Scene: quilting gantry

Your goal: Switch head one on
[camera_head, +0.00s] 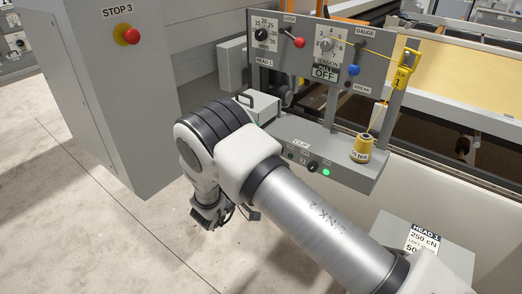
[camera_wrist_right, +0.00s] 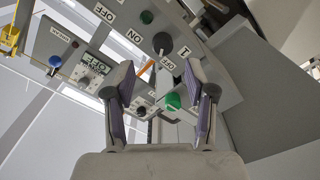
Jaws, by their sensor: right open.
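The head 1 panel (camera_head: 289,73) stands upright at the top centre of the head view, with a dial, red and blue knobs and a small plate reading OFF (camera_head: 324,74). My right arm comes in from the lower right, and my right gripper (camera_head: 228,214) hangs low, left of the panel's shelf. In the right wrist view my right gripper (camera_wrist_right: 165,100) is open and empty. Beyond its fingers is a panel with ON and OFF labels, a dark round knob (camera_wrist_right: 163,42) and a label 1. A green round part (camera_wrist_right: 172,101) shows between the fingers. My left gripper is not in view.
A yellow thread cone (camera_head: 362,148) stands on the shelf (camera_head: 340,152); its thread runs up to a yellow guide. A green lamp (camera_head: 326,172) is lit on the shelf front. A grey cabinet with red STOP 3 button (camera_head: 127,35) stands left. The floor at lower left is clear.

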